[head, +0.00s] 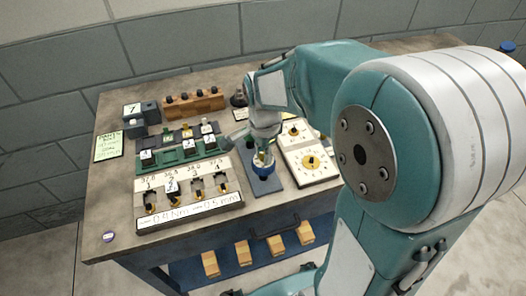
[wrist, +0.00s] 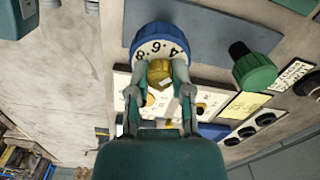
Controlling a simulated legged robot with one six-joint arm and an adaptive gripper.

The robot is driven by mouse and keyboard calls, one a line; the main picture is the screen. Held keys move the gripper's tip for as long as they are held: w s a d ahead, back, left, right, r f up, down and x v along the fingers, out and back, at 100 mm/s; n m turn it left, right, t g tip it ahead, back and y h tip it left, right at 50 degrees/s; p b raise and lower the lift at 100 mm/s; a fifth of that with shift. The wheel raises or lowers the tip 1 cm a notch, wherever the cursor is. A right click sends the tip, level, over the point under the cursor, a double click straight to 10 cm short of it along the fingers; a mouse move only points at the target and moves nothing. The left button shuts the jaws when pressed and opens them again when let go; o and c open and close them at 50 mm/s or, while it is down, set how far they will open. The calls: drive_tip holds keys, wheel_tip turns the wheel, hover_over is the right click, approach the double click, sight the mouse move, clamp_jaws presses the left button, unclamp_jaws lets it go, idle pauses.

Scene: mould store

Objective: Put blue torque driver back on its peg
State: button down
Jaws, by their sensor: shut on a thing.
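The blue torque driver (wrist: 158,42) shows in the wrist view as a blue ring with a white numbered scale and a brass hex part at its near end. My gripper (wrist: 160,84) is shut on the brass part. In the head view my gripper (head: 263,150) points down, with the blue ring (head: 262,169) just under it, over a blue-grey plate (head: 266,186). A green-capped piece (wrist: 252,66) stands at that plate in the wrist view. The driver's lower end and any peg under it are hidden, so I cannot tell whether they touch.
Left of the plate is a white numbered rack (head: 187,196) with several brass-tipped pieces. A white dial panel (head: 309,163) stands close on the right. Behind are a green tray (head: 180,150) and a wooden block (head: 195,104). The bench's front left is mostly clear.

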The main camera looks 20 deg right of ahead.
drive_tip(key=shift+c, duration=2.2)
unclamp_jaws()
drive_tip(key=o, duration=0.4)
drive_tip(key=shift+r, duration=3.7)
